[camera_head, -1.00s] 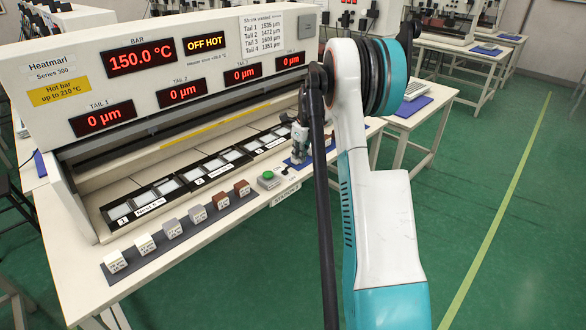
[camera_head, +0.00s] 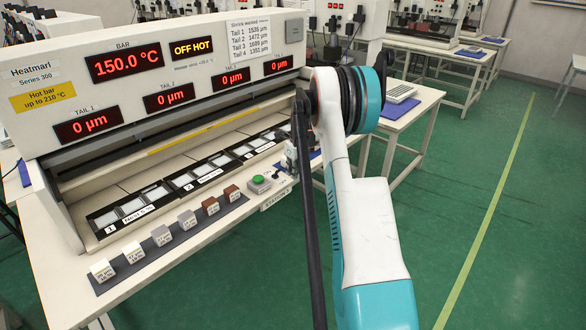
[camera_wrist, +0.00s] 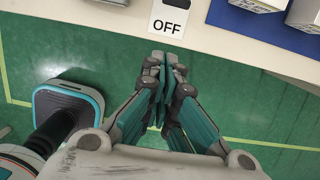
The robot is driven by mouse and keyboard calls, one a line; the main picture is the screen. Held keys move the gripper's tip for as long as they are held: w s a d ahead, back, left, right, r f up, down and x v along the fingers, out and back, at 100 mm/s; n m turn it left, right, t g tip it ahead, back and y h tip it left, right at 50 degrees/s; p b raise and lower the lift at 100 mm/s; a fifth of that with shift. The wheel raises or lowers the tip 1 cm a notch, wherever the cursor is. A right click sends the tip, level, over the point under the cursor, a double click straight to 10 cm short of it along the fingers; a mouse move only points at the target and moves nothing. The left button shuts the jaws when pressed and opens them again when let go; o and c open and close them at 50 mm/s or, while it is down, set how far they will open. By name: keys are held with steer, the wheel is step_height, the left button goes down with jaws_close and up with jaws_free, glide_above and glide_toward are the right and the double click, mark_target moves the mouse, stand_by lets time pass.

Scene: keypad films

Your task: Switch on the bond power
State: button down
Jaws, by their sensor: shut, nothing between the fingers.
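A white plate reading OFF (camera_wrist: 169,27) lies on the pale bench top at the top of the wrist view. A dark switch part (camera_wrist: 177,3) shows above the word, cut off by the frame edge. My gripper (camera_wrist: 160,62) is shut and empty, its fingertips just below the plate in the picture, by the bench edge. I cannot tell whether they touch anything. In the head view my gripper (camera_head: 291,158) is small and partly hidden by my arm, right of a green button (camera_head: 259,179). The switch is hidden there.
The Heatmarl machine (camera_head: 35,48) shows 150.0 °C, OFF HOT and several 0 µm readings. A dark strip (camera_head: 110,283) with several labelled blocks lies along the bench front. Green floor is clear to the right.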

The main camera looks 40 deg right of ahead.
mark_target(277, 173)
steer(key=f, duration=0.1)
steer(key=f+b, duration=0.1)
steer(key=f, duration=0.1)
steer(key=w+f, duration=0.1)
steer(key=f, duration=0.1)
steer(key=shift+f+b, duration=0.2)
steer(key=shift+b, duration=0.1)
steer(key=shift+w+a+r+b, duration=0.2)
steer(key=shift+w+r+b, duration=0.15)
steer(key=shift+w+r, duration=1)
steer(key=shift+w, duration=0.35)
steer(key=shift+d, duration=0.1)
steer(key=shift+w+r, duration=0.1)
steer(key=shift+r, duration=0.05)
steer(key=shift+g, duration=0.3)
